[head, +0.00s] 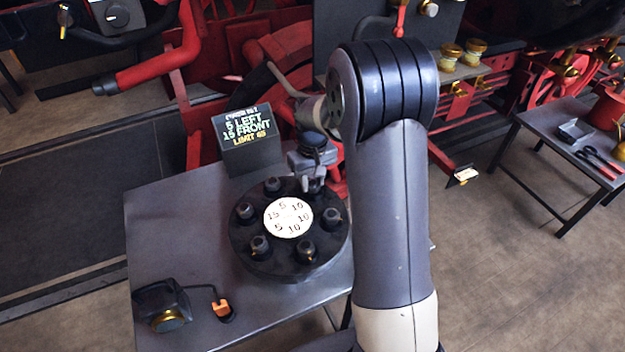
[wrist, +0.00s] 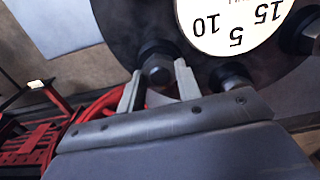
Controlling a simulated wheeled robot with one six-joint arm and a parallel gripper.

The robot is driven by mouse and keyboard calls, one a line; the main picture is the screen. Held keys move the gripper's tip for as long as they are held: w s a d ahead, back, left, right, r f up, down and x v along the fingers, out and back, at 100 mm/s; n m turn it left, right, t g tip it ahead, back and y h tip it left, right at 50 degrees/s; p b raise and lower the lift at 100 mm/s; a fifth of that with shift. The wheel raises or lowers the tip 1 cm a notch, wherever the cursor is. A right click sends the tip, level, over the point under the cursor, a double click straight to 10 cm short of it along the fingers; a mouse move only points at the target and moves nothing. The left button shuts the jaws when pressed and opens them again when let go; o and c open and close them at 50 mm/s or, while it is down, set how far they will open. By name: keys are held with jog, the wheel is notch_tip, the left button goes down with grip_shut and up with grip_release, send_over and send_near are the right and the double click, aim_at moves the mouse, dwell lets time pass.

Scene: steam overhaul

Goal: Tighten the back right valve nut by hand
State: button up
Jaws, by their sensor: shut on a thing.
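A round black flange (head: 262,262) lies on the grey table, with several dark valve nuts around a white numbered disc (head: 288,217). The back right nut (wrist: 157,70) sits between the two fingers of my gripper (wrist: 157,88) in the wrist view. My gripper (head: 313,184) reaches down onto that nut at the flange's back right edge in the head view and is shut on it, largely covering it there. The other nuts, such as the right one (head: 331,217) and the back one (head: 272,186), stand free.
A dark sign (head: 243,138) reading "5 LEFT, 15 FRONT, LIMIT 45" stands behind the flange. A black device with a gold-rimmed face (head: 165,305) and an orange clip (head: 221,308) lie at the table's front left. Red machinery is behind; a side table (head: 545,125) is at right.

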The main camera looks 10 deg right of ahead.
jog(key=m+b, duration=0.1)
jog(key=m, duration=0.5)
jog(key=shift+m+b, duration=0.3)
jog(key=shift+m, duration=0.1)
jog(key=m, duration=0.5)
jog(key=shift+m+b, duration=0.3)
jog(key=shift+b, duration=0.05)
jog(key=o, duration=1)
notch_tip(320, 180, up, 11)
jog(key=shift+f+b, duration=0.1)
jog(key=shift+b, duration=0.4)
notch_tip(320, 180, down, 11)
jog(key=shift+p, duration=0.5)
